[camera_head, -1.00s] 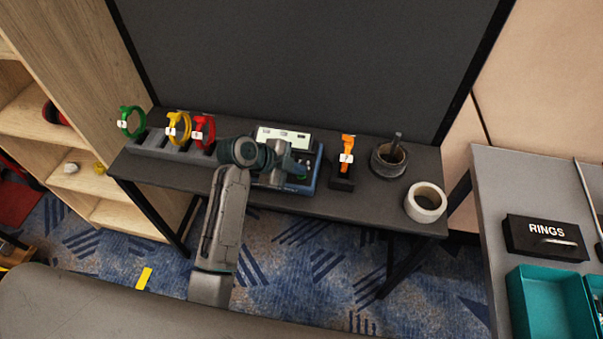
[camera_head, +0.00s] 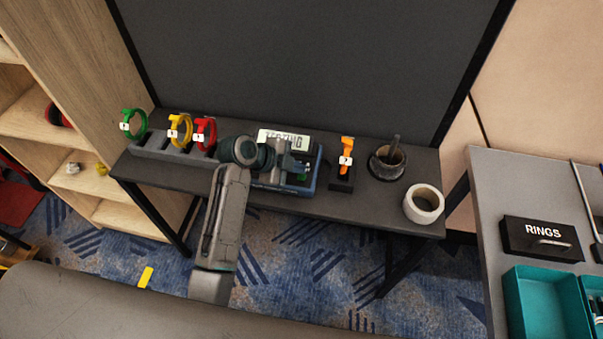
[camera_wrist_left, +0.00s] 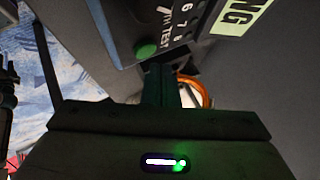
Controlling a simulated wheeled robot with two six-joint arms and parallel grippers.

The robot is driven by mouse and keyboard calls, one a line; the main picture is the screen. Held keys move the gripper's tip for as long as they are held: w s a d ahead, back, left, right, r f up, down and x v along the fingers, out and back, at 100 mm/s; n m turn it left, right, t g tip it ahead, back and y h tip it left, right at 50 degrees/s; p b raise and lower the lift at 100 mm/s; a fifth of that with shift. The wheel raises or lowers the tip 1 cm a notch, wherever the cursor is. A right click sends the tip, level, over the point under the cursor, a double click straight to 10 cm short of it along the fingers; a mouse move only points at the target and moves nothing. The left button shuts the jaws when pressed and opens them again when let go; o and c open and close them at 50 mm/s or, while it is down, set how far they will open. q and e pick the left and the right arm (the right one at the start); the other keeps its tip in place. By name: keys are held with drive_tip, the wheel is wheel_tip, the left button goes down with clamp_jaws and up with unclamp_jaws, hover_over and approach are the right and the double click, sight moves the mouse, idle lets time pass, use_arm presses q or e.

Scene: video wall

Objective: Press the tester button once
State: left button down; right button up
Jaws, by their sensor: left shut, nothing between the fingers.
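The tester (camera_head: 311,186) is a blue and dark box on the dark table, with a lit screen (camera_head: 284,139) on top that reads TESTING. In the left wrist view its round green button (camera_wrist_left: 146,50) sits beside the word TEST and a column of numbers; part of the screen (camera_wrist_left: 243,14) shows too. My left gripper (camera_head: 296,173) is shut and empty over the tester's front. In the wrist view its fingertips (camera_wrist_left: 160,72) are right by the button; I cannot tell whether they touch it. My right gripper is out of view.
An orange item (camera_head: 347,156) in a holder, a dark pot (camera_head: 387,164) and a white tape roll (camera_head: 424,204) stand to the right. A dark panel rises behind.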

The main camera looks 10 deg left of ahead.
sight(297, 178)
use_arm(q)
wheel_tip(297, 178, up, 5)
drive_tip(key=p, duration=0.4)
drive_tip(key=shift+p, duration=0.35)
idle(0.6)
